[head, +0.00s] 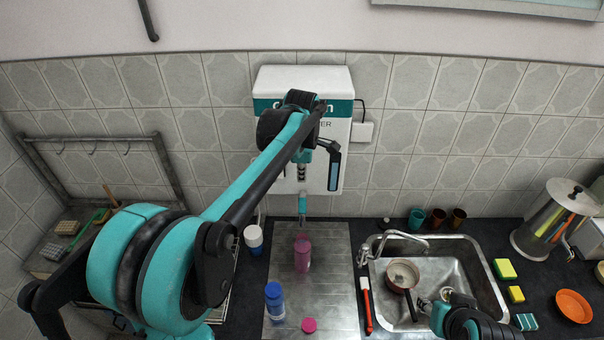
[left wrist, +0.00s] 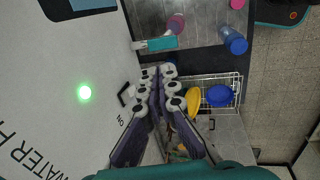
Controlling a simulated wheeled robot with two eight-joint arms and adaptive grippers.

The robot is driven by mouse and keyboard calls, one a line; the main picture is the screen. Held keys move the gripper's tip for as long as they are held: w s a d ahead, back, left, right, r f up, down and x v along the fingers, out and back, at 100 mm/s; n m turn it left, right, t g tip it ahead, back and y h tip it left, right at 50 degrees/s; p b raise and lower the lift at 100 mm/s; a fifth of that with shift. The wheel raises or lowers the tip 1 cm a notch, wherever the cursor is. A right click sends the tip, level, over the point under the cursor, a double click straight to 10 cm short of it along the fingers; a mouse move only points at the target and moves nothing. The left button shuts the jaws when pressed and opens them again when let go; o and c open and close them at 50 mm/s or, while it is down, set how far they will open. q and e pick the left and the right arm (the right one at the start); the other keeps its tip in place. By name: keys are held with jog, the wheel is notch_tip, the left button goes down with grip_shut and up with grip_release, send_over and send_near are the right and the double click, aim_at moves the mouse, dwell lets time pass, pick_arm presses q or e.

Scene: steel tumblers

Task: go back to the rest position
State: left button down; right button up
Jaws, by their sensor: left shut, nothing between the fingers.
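My left gripper (head: 334,168) is in front of the white and teal water heater (head: 345,110) on the wall.
A blue bottle (head: 274,302) and a pink cap (head: 309,325) are on the drainboard (head: 335,280). A pan (head: 402,275) sits in the sink. Small tumblers (head: 437,218) stand behind it. Sponges (head: 505,268) and an orange bowl (head: 574,306) lie at the right.

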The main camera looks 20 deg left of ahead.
pick_arm(q)
jog(key=s+d+f+m+t+b, duration=0.1)
jog(key=s+f+m+t+b, duration=0.1)
jog(key=s+f+m+b, duration=0.8)
jog(key=s+d+f+m+t+b, duration=0.1)
jog(key=s+f+m+b, duration=1)
jog(key=f, duration=1.1)
jog(key=s+t+b, duration=0.1)
jog(key=s+b, duration=0.3)
jog(key=b, duration=0.2)
jog(key=shift+f+t+h, duration=0.35)
jog(key=shift+t+h, duration=0.05)
